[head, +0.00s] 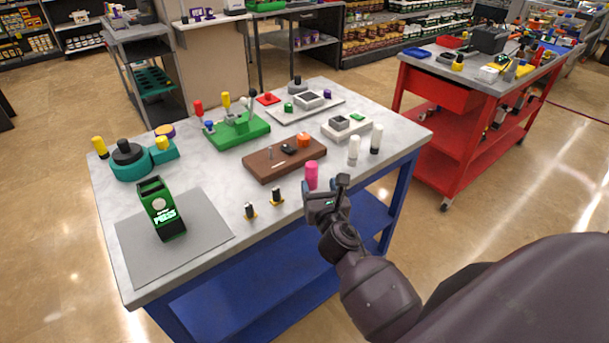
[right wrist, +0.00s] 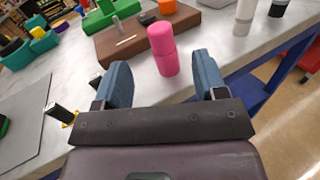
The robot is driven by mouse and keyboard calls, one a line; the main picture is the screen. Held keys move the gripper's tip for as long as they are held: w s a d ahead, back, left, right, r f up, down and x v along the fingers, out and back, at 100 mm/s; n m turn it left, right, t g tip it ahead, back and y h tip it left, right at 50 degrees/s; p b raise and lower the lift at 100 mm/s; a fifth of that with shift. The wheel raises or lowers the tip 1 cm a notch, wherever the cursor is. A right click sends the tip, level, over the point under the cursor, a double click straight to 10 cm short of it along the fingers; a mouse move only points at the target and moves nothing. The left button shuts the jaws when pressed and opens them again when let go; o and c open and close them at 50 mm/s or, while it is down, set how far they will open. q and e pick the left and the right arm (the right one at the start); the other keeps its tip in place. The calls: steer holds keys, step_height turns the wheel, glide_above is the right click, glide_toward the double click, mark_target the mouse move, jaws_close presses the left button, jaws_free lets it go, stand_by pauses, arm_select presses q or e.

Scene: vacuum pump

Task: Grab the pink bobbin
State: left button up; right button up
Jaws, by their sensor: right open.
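The pink bobbin (head: 312,175) stands upright near the front edge of the grey-topped table (head: 228,180). In the right wrist view the bobbin (right wrist: 162,48) is ahead of the jaws, between the lines of the two fingers and apart from both. My right gripper (head: 328,190) is just in front of the bobbin at the table edge. It also shows in the right wrist view (right wrist: 163,80), with its two blue-grey fingers spread and nothing between them. My left gripper is out of view.
A brown block (head: 285,160) with an orange knob lies behind the bobbin. White cylinders (head: 353,150) stand to its right. A green press (head: 161,208) stands on a grey mat (head: 210,238). A red cart (head: 440,120) is at the right.

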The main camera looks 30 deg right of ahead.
mark_target(310, 161)
steer(key=shift+n, duration=0.3)
steer(key=shift+x, duration=5.4)
steer(key=c, duration=1)
